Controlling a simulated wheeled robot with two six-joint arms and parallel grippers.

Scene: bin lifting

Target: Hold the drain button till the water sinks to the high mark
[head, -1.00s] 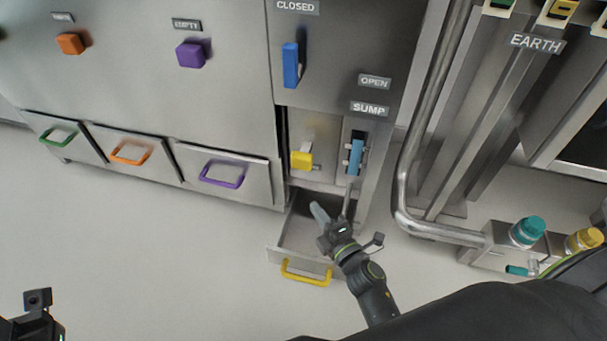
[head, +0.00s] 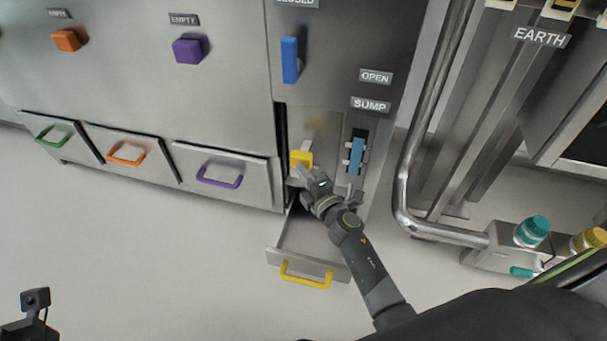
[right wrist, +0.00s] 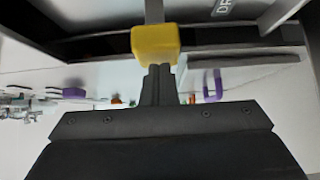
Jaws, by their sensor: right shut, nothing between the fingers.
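The yellow button (head: 301,159) sits on a stalk in the recess of the steel cabinet, left of the blue SUMP lever. It also shows as a yellow block in the right wrist view (right wrist: 155,42), near a partly cut-off label starting "DR" (right wrist: 228,8). My right gripper (head: 299,174) is shut and empty, just in front of and below the button. In the right wrist view its fingertips (right wrist: 158,70) overlap the button's lower edge; I cannot tell whether they touch. My left wrist is at the lower left edge, its fingers out of view. No water or level mark is visible.
An open drawer with a yellow handle (head: 306,275) juts out below my right gripper. The blue SUMP lever (head: 356,157) is close on the right, another blue lever (head: 290,60) above. A bent steel pipe (head: 400,190) stands farther right. The floor at left is clear.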

